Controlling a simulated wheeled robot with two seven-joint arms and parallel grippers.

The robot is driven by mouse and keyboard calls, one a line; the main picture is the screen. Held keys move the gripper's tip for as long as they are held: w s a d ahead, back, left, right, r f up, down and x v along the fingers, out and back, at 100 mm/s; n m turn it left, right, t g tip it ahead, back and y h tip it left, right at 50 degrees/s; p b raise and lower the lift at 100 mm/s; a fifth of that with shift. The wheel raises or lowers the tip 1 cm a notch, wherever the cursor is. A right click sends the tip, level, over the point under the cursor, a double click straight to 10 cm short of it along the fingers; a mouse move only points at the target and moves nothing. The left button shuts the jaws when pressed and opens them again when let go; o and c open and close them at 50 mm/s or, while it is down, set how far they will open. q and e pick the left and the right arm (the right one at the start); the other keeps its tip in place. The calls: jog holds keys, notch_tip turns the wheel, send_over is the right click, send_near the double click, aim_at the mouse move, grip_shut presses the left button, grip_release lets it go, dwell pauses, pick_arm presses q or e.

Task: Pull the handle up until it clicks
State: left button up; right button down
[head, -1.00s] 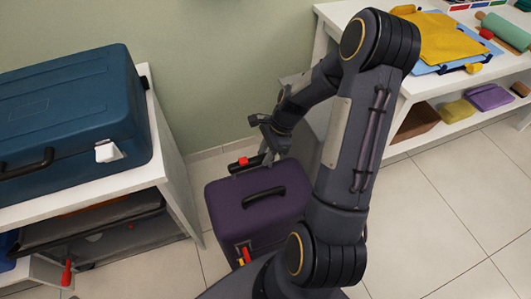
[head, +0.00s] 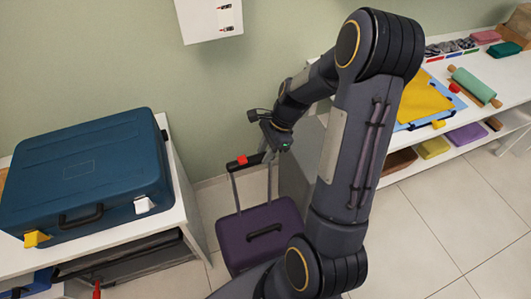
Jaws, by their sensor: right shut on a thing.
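A purple suitcase (head: 259,236) stands upright on the floor between the two shelf units. Its telescopic handle (head: 244,162) is extended, with two grey rods rising from the suitcase to a black grip with a red part. My right gripper (head: 265,148) is shut on the handle's grip from above, at its right end. My arm covers the lower right of the suitcase. I cannot tell whether the handle is locked at its top position. My left gripper is not in view.
A blue hard case (head: 88,170) lies on the white shelf unit at the left. A white shelf unit (head: 400,165) with folded cloths and a rolling pin stands at the right. A white wall box (head: 208,15) hangs above. Tiled floor is clear at the right.

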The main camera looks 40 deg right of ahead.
notch_tip(320, 180, up, 2)
jog(key=shift+p, duration=0.4)
jog(key=shift+w+d+r, duration=0.1)
jog(key=shift+w, duration=0.1)
jog(key=shift+r, duration=0.15)
jog(key=c, duration=1.2)
grip_release()
jog(key=shift+s, duration=0.1)
jog(key=shift+c, duration=0.2)
jog(key=shift+o, duration=0.6)
jog(key=v, duration=0.7)
jog(key=shift+r, duration=0.3)
jog(key=shift+s, duration=0.1)
